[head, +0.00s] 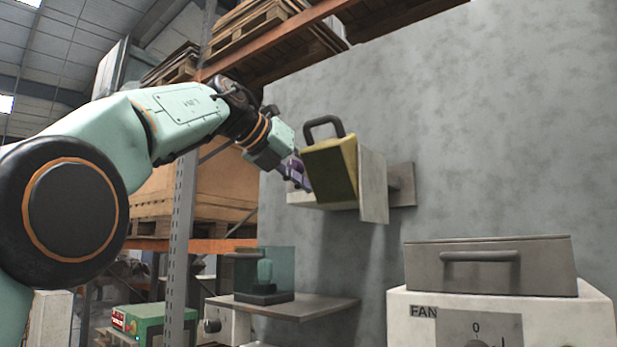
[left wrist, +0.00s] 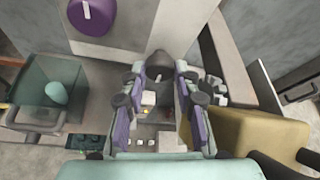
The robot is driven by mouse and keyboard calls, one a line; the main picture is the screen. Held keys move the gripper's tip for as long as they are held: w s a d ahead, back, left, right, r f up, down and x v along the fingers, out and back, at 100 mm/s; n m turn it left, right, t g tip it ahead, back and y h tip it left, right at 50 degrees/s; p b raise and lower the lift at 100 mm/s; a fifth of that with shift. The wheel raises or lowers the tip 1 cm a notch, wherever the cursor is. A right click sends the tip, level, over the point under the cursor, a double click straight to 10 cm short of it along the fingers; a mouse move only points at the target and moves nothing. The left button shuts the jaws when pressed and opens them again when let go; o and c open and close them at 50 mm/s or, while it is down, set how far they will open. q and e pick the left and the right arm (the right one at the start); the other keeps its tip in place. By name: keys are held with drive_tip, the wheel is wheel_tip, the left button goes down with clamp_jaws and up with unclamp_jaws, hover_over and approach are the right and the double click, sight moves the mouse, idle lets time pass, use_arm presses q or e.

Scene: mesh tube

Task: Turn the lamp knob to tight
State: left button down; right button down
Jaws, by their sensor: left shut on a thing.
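My left gripper (head: 297,174) reaches to the left side of a yellow box-shaped thing (head: 330,170) with a dark handle, which sits against a pale bracket on the wall. In the left wrist view, the left gripper (left wrist: 160,74) has its purple-padded fingers on both sides of a dark knob (left wrist: 159,63) with a pale mark, and is shut on it. The knob is hidden in the head view, and I cannot read its setting. The yellow thing (left wrist: 245,140) lies right of the fingers in the wrist view. My right gripper is not in view.
A purple round knob (left wrist: 92,16) with a white mark is on a grey box. A glass case (head: 264,272) stands on a wall shelf (head: 318,308) below. A white FAN box (head: 405,325) with a grey handled lid stands at the lower right.

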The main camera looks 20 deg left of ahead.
use_arm(q)
drive_tip(key=shift+r+m, duration=0.3)
drive_tip(key=shift+r, duration=0.1)
drive_tip(key=c, duration=1.4)
unclamp_jaws()
drive_tip(key=shift+o, duration=0.6)
drive_tip(key=shift+f, duration=0.1)
drive_tip(key=shift+w+d+f, duration=0.15)
drive_tip(key=shift+w+f, duration=0.05)
drive_tip(key=shift+w, duration=0.05)
drive_tip(key=v, duration=1.2)
drive_tip(key=shift+d, duration=0.15)
drive_tip(key=shift+s, duration=0.15)
